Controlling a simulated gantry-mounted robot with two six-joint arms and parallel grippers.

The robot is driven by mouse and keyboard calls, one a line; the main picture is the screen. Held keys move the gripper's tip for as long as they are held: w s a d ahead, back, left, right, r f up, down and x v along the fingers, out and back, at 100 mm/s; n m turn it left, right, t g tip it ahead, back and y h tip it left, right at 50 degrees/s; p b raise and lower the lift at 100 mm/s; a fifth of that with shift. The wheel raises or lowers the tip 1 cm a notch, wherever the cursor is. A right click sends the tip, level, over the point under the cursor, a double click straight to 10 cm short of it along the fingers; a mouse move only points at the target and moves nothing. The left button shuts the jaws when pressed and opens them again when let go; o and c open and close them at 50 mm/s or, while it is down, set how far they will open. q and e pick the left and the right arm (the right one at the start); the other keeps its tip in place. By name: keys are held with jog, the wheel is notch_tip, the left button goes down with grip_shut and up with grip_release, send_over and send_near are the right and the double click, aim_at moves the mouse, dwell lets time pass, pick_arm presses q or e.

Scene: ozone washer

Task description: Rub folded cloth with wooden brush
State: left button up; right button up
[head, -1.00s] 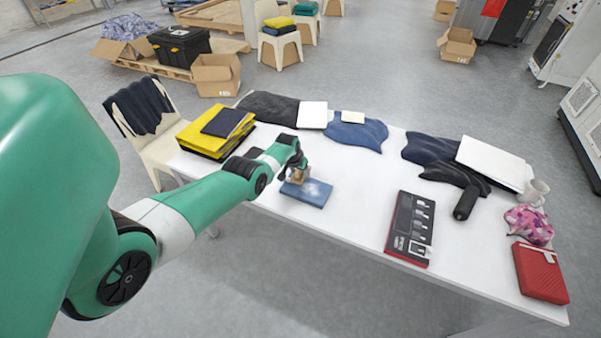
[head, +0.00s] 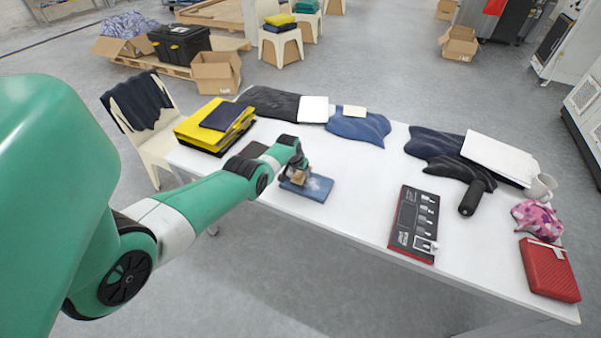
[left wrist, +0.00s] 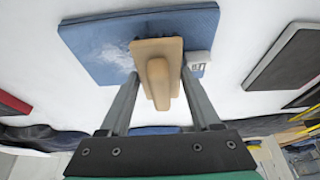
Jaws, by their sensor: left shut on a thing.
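The folded blue cloth (head: 316,187) lies flat near the front edge of the white table, with a pale, whitish patch on its top. It also shows in the left wrist view (left wrist: 95,45). My left gripper (head: 292,177) is over the cloth's left part, shut on the wooden brush (head: 300,177). In the left wrist view the tan brush (left wrist: 157,70) sits between the two fingers, over the cloth's edge. Its bristles are hidden, so I cannot tell how firmly it touches. My right gripper is not in view.
Yellow folded cloths (head: 205,133) lie at the left. Dark garments (head: 435,143), a pink patterned cloth (head: 537,217) and a red case (head: 549,270) lie further right. Table between cloth and device is clear.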

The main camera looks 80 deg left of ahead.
pick_arm(q)
jog(key=shift+f, duration=0.2)
jog(key=shift+w+d+r, duration=0.1)
jog(key=shift+w+d, duration=0.4)
jog(key=shift+w, duration=0.3)
jog(key=shift+w+d+r, duration=0.1)
jog(key=shift+w+d, duration=0.4)
jog(key=shift+w, duration=0.25)
jog(key=shift+w, duration=0.1)
jog(key=shift+w+d+f+b, duration=0.1)
jog(key=shift+w+d+b, duration=0.1)
jog(key=shift+w+d, duration=0.4)
jog(key=shift+w+d+f+b, duration=0.15)
jog(key=shift+w+d, duration=0.2)
jog(key=shift+w, duration=0.45)
jog(key=shift+w, duration=0.1)
